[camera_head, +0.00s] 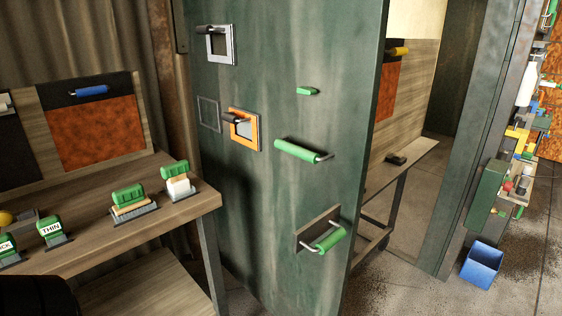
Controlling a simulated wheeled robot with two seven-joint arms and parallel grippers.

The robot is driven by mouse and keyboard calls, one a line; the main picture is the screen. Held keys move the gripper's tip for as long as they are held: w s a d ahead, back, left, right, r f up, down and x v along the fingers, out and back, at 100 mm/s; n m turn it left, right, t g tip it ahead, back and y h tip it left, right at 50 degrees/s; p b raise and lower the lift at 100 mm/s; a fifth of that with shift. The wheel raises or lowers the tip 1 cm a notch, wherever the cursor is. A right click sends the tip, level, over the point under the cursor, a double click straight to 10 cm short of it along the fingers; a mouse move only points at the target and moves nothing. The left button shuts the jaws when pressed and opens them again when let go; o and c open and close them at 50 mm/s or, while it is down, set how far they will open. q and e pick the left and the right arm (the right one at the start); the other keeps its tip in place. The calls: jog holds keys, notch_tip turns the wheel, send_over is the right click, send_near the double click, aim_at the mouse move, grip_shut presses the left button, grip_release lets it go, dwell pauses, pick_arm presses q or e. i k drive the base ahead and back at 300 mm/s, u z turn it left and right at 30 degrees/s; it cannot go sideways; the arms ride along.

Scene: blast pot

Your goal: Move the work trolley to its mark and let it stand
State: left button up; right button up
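No work trolley or floor mark can be made out for certain. A wooden bench (185,210) with a lower shelf (150,285) stands at the left in the head view; its feet are out of frame, so I cannot tell if it has wheels. Another wooden-topped table (412,156) with dark legs and a low shelf stands beyond the green door, partly hidden by it. A dark rounded shape at the bottom left corner is too cut off to identify. Neither of my grippers is in view.
A large green door (280,190) with several handles stands in the middle, its free edge toward the right. A blue bin (481,264) stands by the door frame (470,150). Concrete floor (395,285) is clear beside it.

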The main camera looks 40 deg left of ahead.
aim_at(287, 221)
jog(key=z, duration=0.25)
jog(key=k, duration=0.15)
jog(key=u, duration=1.6)
